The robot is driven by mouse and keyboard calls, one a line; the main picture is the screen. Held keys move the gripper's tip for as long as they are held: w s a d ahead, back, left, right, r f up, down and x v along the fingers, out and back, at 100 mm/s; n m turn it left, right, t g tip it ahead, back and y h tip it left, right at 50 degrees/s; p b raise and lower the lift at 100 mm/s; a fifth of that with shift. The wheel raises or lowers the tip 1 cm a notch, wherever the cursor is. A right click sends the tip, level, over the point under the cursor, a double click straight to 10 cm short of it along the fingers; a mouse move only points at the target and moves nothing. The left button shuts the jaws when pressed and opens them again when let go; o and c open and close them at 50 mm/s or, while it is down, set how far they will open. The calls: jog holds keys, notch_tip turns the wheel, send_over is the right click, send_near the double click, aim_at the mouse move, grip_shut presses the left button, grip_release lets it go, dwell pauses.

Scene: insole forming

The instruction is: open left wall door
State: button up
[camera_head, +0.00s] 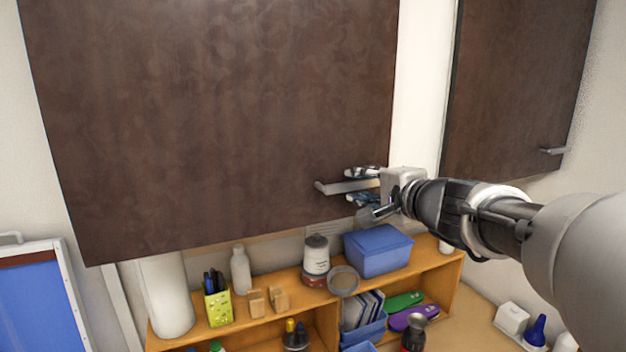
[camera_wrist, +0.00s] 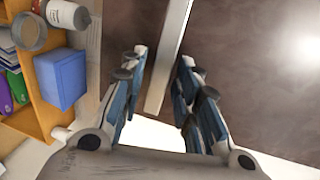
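The left wall door (camera_head: 210,120) is a large dark brown panel with a mottled surface. I see no clear gap at its edges in the head view. Its metal bar handle (camera_head: 330,188) sticks out near the lower right corner; it also shows in the wrist view (camera_wrist: 172,50). My gripper (camera_head: 352,186) is at the handle, one finger above the bar and one below it. In the wrist view my gripper (camera_wrist: 160,58) has its blue-grey fingers spread, with the bar between them and gaps visible on both sides. The far end of the handle is partly hidden by my gripper.
A second brown door (camera_head: 520,85) with its own handle (camera_head: 552,151) hangs at the right. Below stands an orange shelf (camera_head: 440,272) with a blue box (camera_head: 378,250), a can (camera_head: 316,256), a white bottle (camera_head: 241,270) and a green pen cup (camera_head: 218,306).

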jog(key=shift+s, duration=0.15)
jog(key=shift+c, duration=0.3)
grip_shut()
dwell(0.5)
